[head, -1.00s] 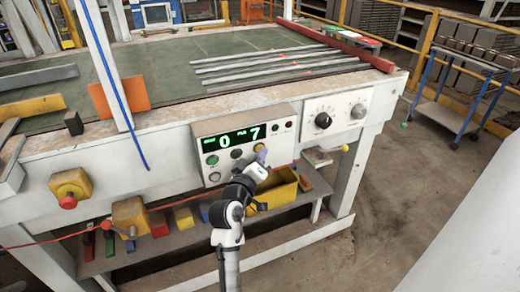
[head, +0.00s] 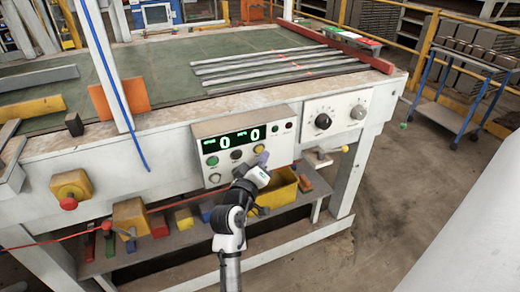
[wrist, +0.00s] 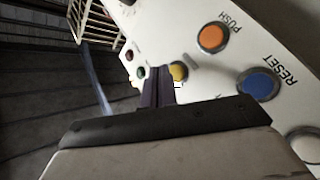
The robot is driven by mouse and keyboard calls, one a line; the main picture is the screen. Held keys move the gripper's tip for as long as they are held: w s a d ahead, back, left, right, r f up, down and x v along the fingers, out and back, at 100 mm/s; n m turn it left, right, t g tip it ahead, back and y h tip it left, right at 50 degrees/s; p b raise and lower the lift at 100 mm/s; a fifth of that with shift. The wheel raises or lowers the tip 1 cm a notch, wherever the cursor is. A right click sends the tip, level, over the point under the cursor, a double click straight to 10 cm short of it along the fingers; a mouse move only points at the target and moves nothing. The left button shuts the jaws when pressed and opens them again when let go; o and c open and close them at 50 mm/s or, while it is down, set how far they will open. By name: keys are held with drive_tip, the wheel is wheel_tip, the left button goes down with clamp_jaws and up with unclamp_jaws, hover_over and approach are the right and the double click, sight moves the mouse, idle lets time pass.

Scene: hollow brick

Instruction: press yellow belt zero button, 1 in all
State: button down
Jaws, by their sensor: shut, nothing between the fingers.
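The white control panel (head: 205,133) sits on the front of the workbench. Its green display (head: 231,139) reads 0 and 0. The yellow button (head: 259,148) is on the panel's right half, below the display; it also shows in the wrist view (wrist: 179,71), partly covered by my fingers. My gripper (head: 263,159) is shut and empty, its fingertips just below the yellow button in the head view. In the wrist view my gripper (wrist: 158,72) points at the panel with its tips beside the button. A small gap seems to show in the head view.
An orange PUSH button (wrist: 212,37) and a blue RESET button (wrist: 258,84) are close to the yellow one. A green button (head: 212,160) is at the panel's left. A yellow bin (head: 283,188) stands on the shelf below. A dial box (head: 340,113) is to the right.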

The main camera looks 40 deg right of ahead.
drive_tip(key=s, duration=0.2)
drive_tip(key=s+a+p, duration=0.1)
drive_tip(key=s, duration=0.2)
drive_tip(key=shift+a, duration=0.1)
idle(0.4)
drive_tip(key=shift+f, duration=0.1)
idle(0.7)
